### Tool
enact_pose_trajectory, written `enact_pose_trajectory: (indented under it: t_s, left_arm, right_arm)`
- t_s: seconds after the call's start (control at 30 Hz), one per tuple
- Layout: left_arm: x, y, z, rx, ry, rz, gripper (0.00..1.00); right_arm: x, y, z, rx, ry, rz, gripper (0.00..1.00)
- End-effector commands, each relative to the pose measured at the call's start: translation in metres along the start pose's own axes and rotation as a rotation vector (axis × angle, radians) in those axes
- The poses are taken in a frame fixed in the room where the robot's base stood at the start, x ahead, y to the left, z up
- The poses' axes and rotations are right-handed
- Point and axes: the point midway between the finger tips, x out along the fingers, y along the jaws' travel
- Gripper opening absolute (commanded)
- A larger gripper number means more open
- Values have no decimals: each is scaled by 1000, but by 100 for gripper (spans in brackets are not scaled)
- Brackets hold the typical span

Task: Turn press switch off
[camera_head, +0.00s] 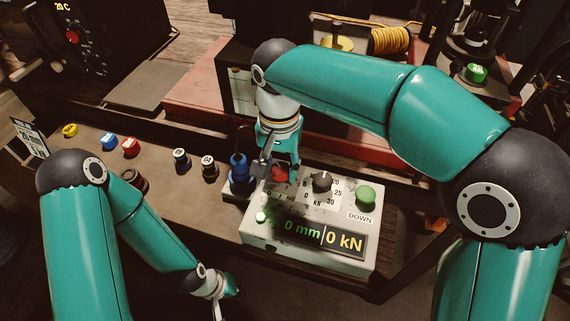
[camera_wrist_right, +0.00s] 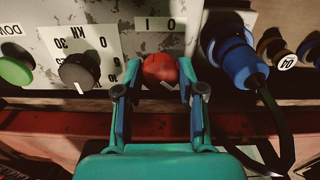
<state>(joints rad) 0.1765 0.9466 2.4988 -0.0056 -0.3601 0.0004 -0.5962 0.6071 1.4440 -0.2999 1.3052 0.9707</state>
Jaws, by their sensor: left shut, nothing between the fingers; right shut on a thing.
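The press control box (camera_head: 310,257) stands on the bench, its display (camera_head: 318,237) lit with "0 mm" and "0 kN". A small green lamp (camera_head: 261,217) glows at its left. The red switch knob (camera_head: 280,174) sits at the box's back left. My right gripper (camera_head: 284,164) is at this knob; the wrist view shows its fingers (camera_wrist_right: 160,80) on either side of the red knob (camera_wrist_right: 160,68). A plate marked with 0 and 1 (camera_wrist_right: 160,24) is beside the knob.
A grey dial (camera_head: 322,182) and a green DOWN button (camera_head: 366,194) are on the box. A blue plug (camera_head: 239,168) with a cable stands just left of it. Several small dies, including a red one (camera_head: 131,146), are along the bench. A yellow hose coil (camera_head: 390,40) lies behind.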

Motion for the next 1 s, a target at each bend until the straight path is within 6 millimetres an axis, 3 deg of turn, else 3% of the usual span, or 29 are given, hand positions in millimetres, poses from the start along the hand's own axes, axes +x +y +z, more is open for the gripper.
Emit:
enact_pose_trajectory:
  t_s: [0.27, 1.0]
  left_arm:
    - [-10, 4, 0, 0, 0, 0, 0]
    - [-40, 14, 0, 0, 0, 0, 0]
  right_arm:
    - [-1, 2, 0, -159, -2, 3, 4]
    - [-1, 2, 0, -847, -4, -1, 4]
